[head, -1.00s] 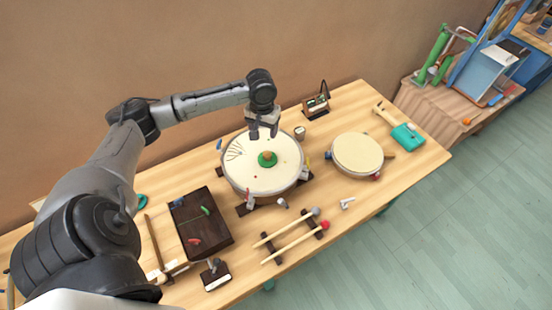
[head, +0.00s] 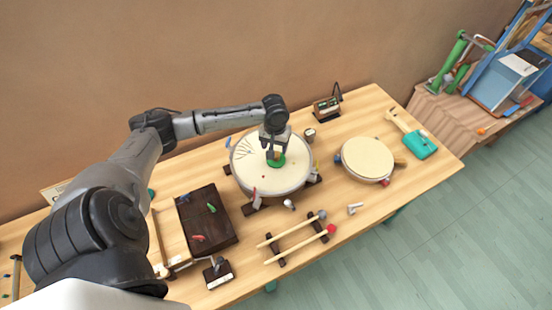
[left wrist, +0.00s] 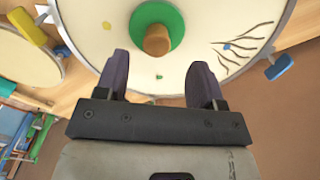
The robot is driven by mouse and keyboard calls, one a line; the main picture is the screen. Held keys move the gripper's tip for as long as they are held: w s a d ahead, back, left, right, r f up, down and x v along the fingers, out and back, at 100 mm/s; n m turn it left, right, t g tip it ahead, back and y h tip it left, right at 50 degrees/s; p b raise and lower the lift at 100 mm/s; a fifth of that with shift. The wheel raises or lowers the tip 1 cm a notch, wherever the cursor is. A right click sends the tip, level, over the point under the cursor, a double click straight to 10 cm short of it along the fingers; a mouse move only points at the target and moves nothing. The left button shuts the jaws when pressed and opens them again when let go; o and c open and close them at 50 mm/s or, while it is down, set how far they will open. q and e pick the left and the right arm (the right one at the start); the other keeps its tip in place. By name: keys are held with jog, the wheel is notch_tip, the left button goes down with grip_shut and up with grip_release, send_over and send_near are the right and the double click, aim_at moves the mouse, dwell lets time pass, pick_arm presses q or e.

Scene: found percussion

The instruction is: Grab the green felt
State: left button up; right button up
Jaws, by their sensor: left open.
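The green felt (head: 281,161) is a round disc lying on the white skin of the large drum (head: 253,179). In the left wrist view the green felt (left wrist: 172,17) has a brown wooden knob (left wrist: 157,40) standing at its middle. My left gripper (head: 273,155) is over the drum, right by the felt, and partly hides it in the head view. In the left wrist view my left gripper (left wrist: 165,70) is open, with the knob in line with the gap between its fingers. My right gripper is not in view.
A smaller drum (head: 367,159) stands to the right. A dark wooden box (head: 195,227) is to the left, and two mallets (head: 297,239) lie in front. Coloured clamps line the large drum's rim. A small dark device (head: 327,108) stands behind. The table's right front is mostly clear.

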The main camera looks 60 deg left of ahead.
aim_at(276, 154)
pick_arm(q)
notch_tip(276, 154, down, 5)
jog(key=shift+w+d+b, duration=0.1)
jog(key=shift+d+b, duration=0.05)
jog(key=shift+b, duration=0.15)
jog(key=c, duration=1)
jog(key=shift+r, duration=0.1)
